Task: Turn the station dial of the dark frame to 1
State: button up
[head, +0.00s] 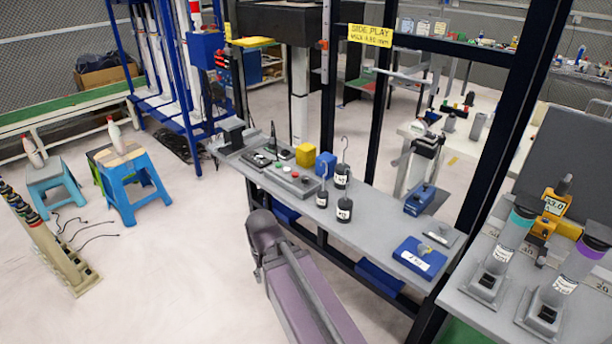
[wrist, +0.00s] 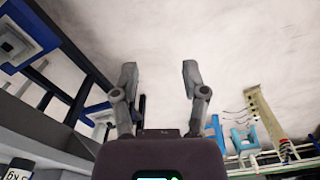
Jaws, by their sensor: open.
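The dark frame (head: 378,95) stands in the middle of the head view, with dark posts and a yellow "SIDE PLAY" sign (head: 369,35). A grey bench (head: 385,215) runs through its lower part. I cannot make out a station dial or its numbers. A blue box with a small metal fitting on top (head: 419,257) sits at the bench's near right end, and a smaller blue unit (head: 420,200) sits behind it. My gripper (wrist: 159,78) shows in the wrist view with its fingers wide apart and nothing between them, against pale floor.
Black hooked weights (head: 344,210), a yellow cube (head: 306,154) and a grey button panel (head: 292,179) stand on the bench. A second table (head: 478,315) with capped cylinders is at the right. Blue stools (head: 128,185) stand at the left. The floor between stools and bench is clear.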

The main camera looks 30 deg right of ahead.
jog(key=shift+o, duration=0.9)
jog(key=shift+w, duration=0.1)
notch_tip(320, 180, up, 17)
jog(key=m+y+p, duration=0.3)
jog(key=m+p, duration=1)
jog(key=p, duration=0.3)
send_over(305, 178)
jog(key=s+a, duration=0.4)
jog(key=w+d+r+m+y+p, duration=0.1)
jog(key=w+d+r+m+p, duration=0.3)
jog(key=d, duration=0.5)
jog(key=shift+w+d+r+y, duration=0.25)
jog(key=shift+d+r+y, duration=0.05)
jog(key=shift+d+r, duration=0.05)
jog(key=shift+f, duration=0.1)
jog(key=b+x, duration=1.2)
jog(key=x, duration=0.1)
jog(key=shift+s+a+f, duration=0.1)
jog(key=shift+s+f, duration=0.1)
jog(key=shift+f, duration=0.1)
